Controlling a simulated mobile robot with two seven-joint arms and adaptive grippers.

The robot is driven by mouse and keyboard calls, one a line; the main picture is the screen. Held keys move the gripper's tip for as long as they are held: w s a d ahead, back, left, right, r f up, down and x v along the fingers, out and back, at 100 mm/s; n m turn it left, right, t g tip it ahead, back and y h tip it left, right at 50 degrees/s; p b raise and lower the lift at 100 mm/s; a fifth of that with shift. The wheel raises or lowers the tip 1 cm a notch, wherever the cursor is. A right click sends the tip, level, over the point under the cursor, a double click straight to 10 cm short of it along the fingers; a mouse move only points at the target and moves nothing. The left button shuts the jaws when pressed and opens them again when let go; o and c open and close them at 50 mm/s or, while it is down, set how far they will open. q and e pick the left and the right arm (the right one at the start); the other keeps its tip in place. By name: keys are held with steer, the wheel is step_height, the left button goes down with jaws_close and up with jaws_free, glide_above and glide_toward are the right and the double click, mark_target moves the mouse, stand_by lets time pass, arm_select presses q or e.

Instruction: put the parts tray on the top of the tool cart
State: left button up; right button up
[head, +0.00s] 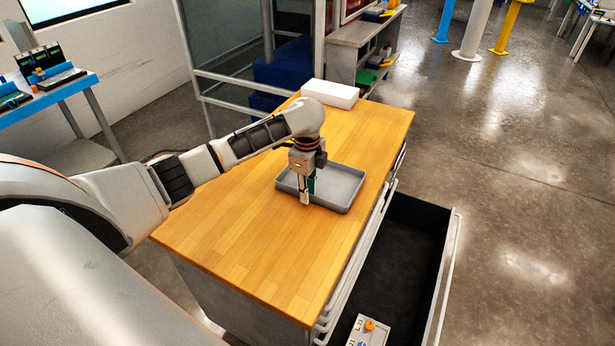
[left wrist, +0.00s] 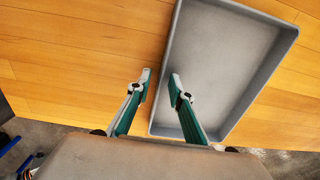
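The grey, shallow parts tray (head: 344,184) lies flat on the wooden top (head: 235,235) of the tool cart, towards its right side. It appears empty. The tray also fills the upper right of the left wrist view (left wrist: 228,62). My left gripper (head: 306,196) is at the tray's near-left side, pointing down. In the left wrist view my left gripper (left wrist: 160,78) is open. One fingertip is outside the tray's wall and the other is over its inside, with visible gaps beside the wall. My right gripper is in neither view.
A white box (head: 330,93) sits at the cart top's far end. An open dark drawer (head: 400,262) sticks out on the right, holding a light box with an orange knob (head: 369,326). A blue-topped bench (head: 48,92) stands left. The near part of the cart top is clear.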

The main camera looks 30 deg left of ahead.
arm_select(q)
step_height(320, 180, up, 11)
stand_by(0.3)
steer(key=shift+s, duration=0.15)
stand_by(0.4)
